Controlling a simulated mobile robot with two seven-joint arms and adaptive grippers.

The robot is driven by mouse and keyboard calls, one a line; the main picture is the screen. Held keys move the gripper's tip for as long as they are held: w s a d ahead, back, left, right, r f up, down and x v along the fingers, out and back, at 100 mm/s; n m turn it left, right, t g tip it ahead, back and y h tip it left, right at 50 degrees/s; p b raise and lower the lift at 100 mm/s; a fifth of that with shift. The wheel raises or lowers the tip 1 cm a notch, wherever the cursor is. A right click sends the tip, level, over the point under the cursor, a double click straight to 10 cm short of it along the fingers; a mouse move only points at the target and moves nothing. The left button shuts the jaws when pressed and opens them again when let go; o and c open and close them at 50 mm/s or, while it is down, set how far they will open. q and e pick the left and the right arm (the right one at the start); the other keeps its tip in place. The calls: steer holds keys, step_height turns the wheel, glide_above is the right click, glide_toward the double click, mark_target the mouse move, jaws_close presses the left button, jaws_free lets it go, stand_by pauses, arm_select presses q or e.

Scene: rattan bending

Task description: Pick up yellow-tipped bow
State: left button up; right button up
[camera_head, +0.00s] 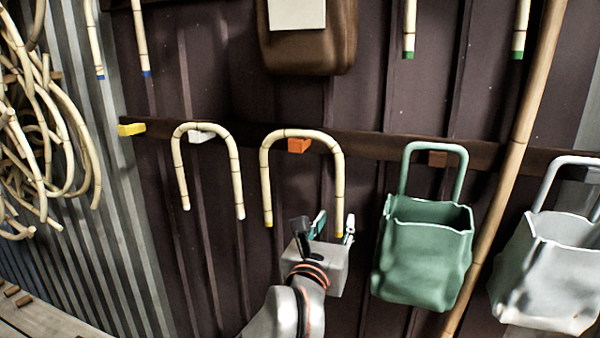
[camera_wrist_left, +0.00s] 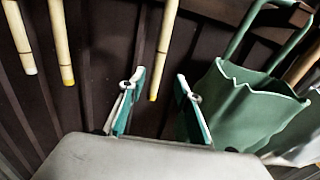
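The yellow-tipped bow (camera_head: 265,180) is a pale, inverted-U rattan piece with dark bands. It hangs over an orange peg (camera_head: 298,146) on the wall rail, with both yellow ends pointing down. My left gripper (camera_head: 333,226) is below and around the level of its right end. In the left wrist view the bow's right leg (camera_wrist_left: 165,45) comes down in line with the gap between the open fingers of my left gripper (camera_wrist_left: 160,82). Contact cannot be told. The bow's other leg (camera_wrist_left: 62,42) is left of the fingers. My right gripper is not in view.
A white-tipped bow (camera_head: 179,170) hangs to the left on a white peg. A green bag (camera_head: 425,250) hangs close to the right of my left gripper, and a grey bag (camera_head: 545,270) beyond it. A long pole (camera_head: 512,165) leans across the wall. The yellow peg (camera_head: 131,129) is bare.

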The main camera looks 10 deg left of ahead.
mark_target(338, 211)
arm_select(q)
steer(key=shift+w+d+f+p, duration=0.1)
steer(key=shift+w+d, duration=0.05)
steer(key=shift+w, duration=1.05)
steer(key=shift+w+d+f+p, duration=0.1)
steer(key=shift+w+d+p, duration=0.1)
steer(key=shift+w, duration=0.95)
steer(key=shift+w+d+p, duration=0.1)
steer(key=shift+w+d, duration=0.05)
steer(key=shift+w, duration=1.05)
jaws_close()
